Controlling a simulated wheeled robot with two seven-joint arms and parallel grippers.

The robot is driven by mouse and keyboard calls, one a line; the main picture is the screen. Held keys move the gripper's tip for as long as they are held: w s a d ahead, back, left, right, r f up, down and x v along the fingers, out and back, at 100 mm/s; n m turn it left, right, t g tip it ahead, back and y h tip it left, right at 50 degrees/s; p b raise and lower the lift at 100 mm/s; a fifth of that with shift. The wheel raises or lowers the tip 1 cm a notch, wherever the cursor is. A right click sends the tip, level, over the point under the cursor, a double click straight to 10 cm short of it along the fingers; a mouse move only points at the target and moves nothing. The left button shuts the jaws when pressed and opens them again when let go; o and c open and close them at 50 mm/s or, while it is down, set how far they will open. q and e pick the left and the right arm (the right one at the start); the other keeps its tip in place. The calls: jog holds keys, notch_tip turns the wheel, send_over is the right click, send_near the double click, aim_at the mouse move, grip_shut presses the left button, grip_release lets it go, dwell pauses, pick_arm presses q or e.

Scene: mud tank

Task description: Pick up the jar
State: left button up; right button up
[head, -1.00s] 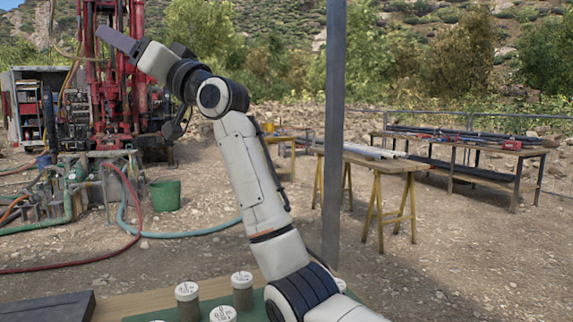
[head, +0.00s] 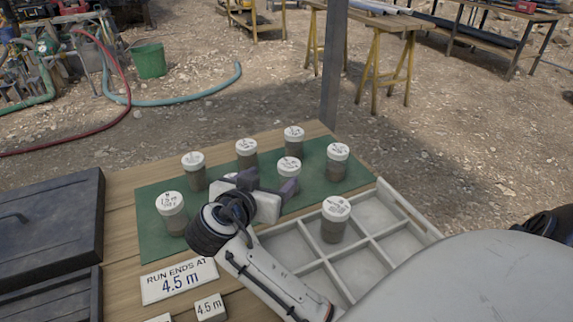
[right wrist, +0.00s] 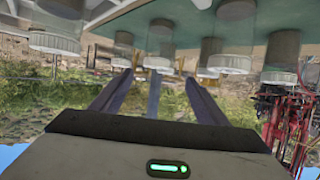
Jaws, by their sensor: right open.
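Several jars with white labelled lids and grey-brown contents stand upright on a green mat (head: 150,240). They include a front-left jar (head: 172,213), a left jar (head: 195,172), a back-middle jar (head: 247,153), a back jar (head: 293,138), a centre jar (head: 289,170) and a right jar (head: 337,162). Another jar (head: 335,219) stands in a tray compartment. My right gripper (head: 264,183) is over the mat, open, close to the centre jar. The right wrist view is upside down; a jar (right wrist: 160,50) shows beyond the spread fingers, with nothing visibly held. My left gripper is out of view.
The pale divided tray (head: 385,262) lies right of the mat; its other visible compartments look empty. A "RUN ENDS AT 4.5 m" sign (head: 179,281) and a small 4.5 m block (head: 210,307) lie in front. A dark case (head: 50,225) is left. A post (head: 333,75) stands behind the table.

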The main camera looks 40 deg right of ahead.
aim_at(288, 166)
jog(key=x, duration=1)
jog(key=shift+s+d+r, duration=0.2)
jog(key=shift+s, duration=0.1)
jog(key=c, duration=1.3)
jog(key=shift+r, duration=0.15)
jog(key=shift+c, duration=0.3)
